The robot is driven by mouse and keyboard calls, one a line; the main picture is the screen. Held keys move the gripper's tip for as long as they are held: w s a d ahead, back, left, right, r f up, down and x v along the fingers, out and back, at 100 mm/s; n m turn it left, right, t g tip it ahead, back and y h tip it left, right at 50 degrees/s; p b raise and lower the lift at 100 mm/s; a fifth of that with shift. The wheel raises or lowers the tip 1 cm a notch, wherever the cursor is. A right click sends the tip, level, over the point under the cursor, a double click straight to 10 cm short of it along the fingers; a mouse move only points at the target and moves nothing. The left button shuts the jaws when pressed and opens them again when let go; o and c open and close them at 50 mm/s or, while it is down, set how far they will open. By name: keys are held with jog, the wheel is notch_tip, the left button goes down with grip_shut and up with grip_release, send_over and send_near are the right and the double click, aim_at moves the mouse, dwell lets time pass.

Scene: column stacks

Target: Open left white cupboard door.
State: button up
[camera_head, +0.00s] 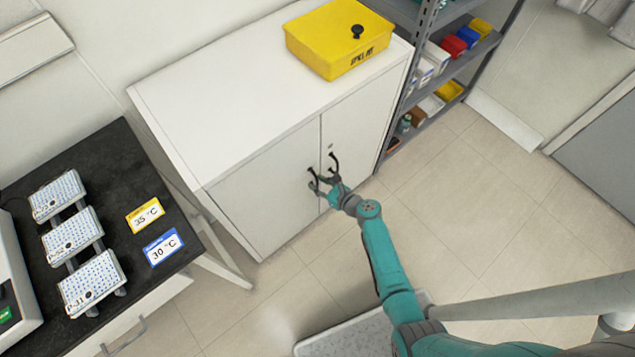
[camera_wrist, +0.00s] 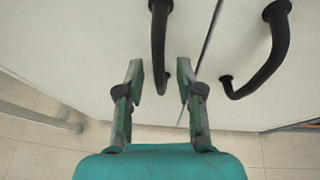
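The white cupboard (camera_head: 190,105) stands against the wall, and both its doors look shut. The left door (camera_head: 262,195) has a black curved handle (camera_wrist: 159,45) near the middle seam. The right door (camera_head: 362,115) has a matching black handle (camera_wrist: 275,50) on the other side of the seam. My gripper (camera_wrist: 160,72) is open at the left handle. In the wrist view the handle's lower part shows between the two fingers, with a gap on each side. In the head view my gripper (camera_head: 325,181) is close to the door front and partly covers the left handle.
A yellow box (camera_head: 330,35) sits on the cupboard top. A grey shelf rack (camera_head: 412,80) with bins stands right of the cupboard. A black-topped bench (camera_head: 110,170) with several white racks stands left. The tiled floor (camera_head: 480,190) before the cupboard is mostly clear.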

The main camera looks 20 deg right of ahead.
jog(key=shift+w+a+f, duration=0.15)
jog(key=shift+w+f, duration=0.05)
jog(key=shift+w, duration=0.15)
grip_shut()
jog(key=shift+s, duration=0.1)
